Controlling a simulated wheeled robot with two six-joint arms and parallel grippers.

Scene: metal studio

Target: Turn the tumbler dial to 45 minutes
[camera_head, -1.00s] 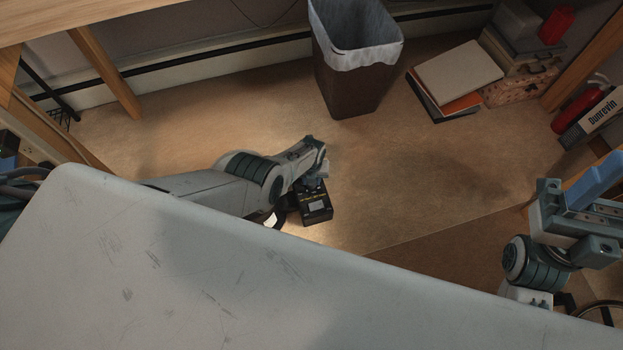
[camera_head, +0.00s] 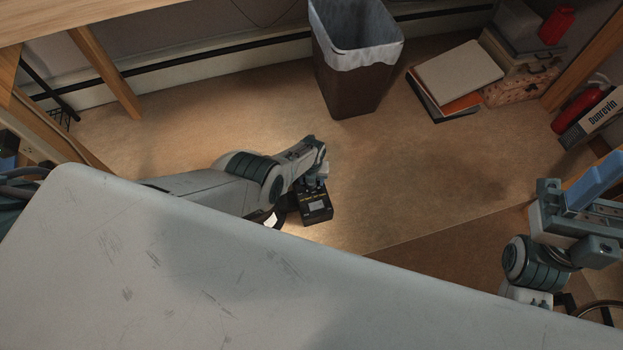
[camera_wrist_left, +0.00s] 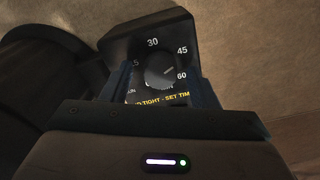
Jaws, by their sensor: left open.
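The tumbler (camera_head: 316,208) is a small black box on the floor beside my left arm. In the left wrist view its face (camera_wrist_left: 120,46) has a round dark dial (camera_wrist_left: 160,70) ringed by 15, 30, 45 and 60, with yellow lettering below. A faint mark on the dial seems to point to the right, between 45 and 60; its exact setting is hard to read. My left gripper (camera_head: 316,184) is open at the tumbler, with its dark blue fingers (camera_wrist_left: 160,92) on either side of the dial. Contact cannot be told. My right gripper (camera_head: 597,182) is far right, away from the tumbler.
A lined waste bin (camera_head: 350,80) stands at the back. Books (camera_head: 458,78) and a patterned case (camera_head: 522,86) lie behind to the right. A wooden table leg (camera_head: 105,72) is at the left. The floor between is clear.

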